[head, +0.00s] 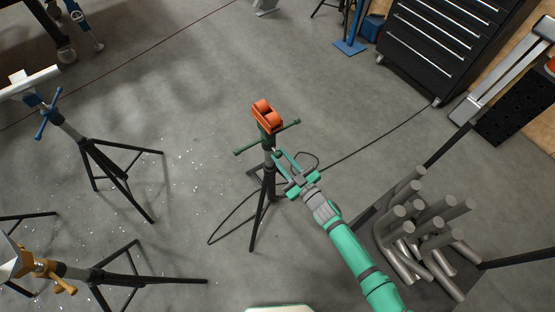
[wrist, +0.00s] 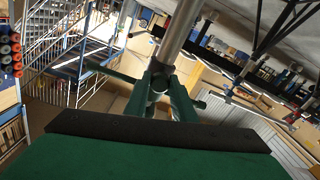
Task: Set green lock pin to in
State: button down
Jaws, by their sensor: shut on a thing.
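The green stand (head: 268,142) is upright on a black tripod, with an orange-red roller head (head: 266,116) on top and a green cross handle (head: 284,127) below it. My gripper (head: 277,157) reaches up to the stand's post from the lower right, just under the handle. In the wrist view my gripper (wrist: 160,74) has its fingers converging at the grey post (wrist: 181,32). It is shut on what looks like the green lock pin (wrist: 160,84), mostly hidden by the fingers. How deep the pin sits cannot be told.
A blue stand (head: 60,118) and a yellow stand (head: 48,270) stand to the left on splayed tripods. A rack of grey curved tubes (head: 425,235) is at the right, close to my arm. A black cable (head: 222,222) lies around the green stand's legs.

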jog(key=shift+w, duration=0.1)
jog(key=c, duration=1.5)
grip_release()
jog(key=v, duration=1.1)
